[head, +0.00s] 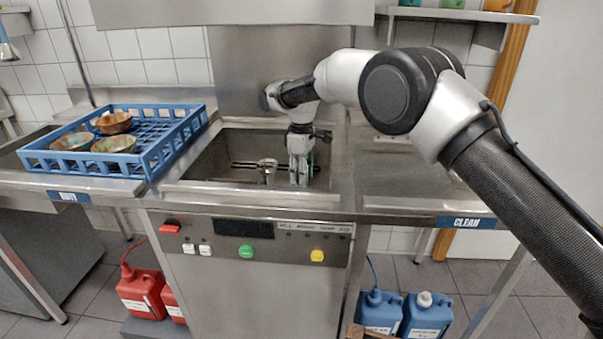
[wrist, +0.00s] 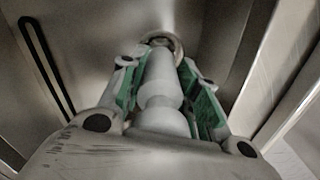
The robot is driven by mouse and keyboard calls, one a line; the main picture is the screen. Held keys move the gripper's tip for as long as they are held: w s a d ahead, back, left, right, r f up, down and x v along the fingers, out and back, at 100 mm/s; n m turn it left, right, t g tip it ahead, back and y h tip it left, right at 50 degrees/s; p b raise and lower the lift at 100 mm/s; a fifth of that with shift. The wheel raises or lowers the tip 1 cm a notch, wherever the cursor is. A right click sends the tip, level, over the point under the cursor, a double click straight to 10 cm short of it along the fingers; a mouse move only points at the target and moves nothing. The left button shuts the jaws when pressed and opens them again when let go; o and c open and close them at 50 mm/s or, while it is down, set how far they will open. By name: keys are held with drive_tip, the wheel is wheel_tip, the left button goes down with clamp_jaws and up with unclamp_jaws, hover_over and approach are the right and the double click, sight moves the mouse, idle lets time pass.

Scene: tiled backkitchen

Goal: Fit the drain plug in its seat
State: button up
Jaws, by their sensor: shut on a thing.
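My gripper (head: 299,174) points down into the sunken steel basin (head: 205,160) of the machine in the head view. In the wrist view, its green-lined fingers stand either side of a pale grey, stepped, round drain plug (wrist: 160,85), and they are shut on it. The plug points away from the wrist camera. A round metal ring (wrist: 176,44), which looks like the drain seat, shows just past the plug's far end. The plug hides part of the ring, and I cannot tell whether the two touch. In the head view the plug is hidden by the fingers and basin.
A wash arm with a central hub (head: 267,168) lies in the basin, close left of my gripper. A dark slot (wrist: 47,65) shows on the left in the wrist view. A blue rack (head: 150,165) with several bowls stands on the left counter. The right counter (head: 400,190) looks mostly clear.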

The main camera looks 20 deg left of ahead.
drive_tip(key=shift+f, duration=0.2)
drive_tip(key=shift+f, duration=0.7)
drive_tip(key=shift+f, duration=0.55)
idle(0.5)
drive_tip(key=shift+f, duration=0.7)
drive_tip(key=shift+f, duration=0.7)
drive_tip(key=shift+f, duration=0.55)
drive_tip(key=o, duration=1.1)
drive_tip(key=shift+f, duration=0.15)
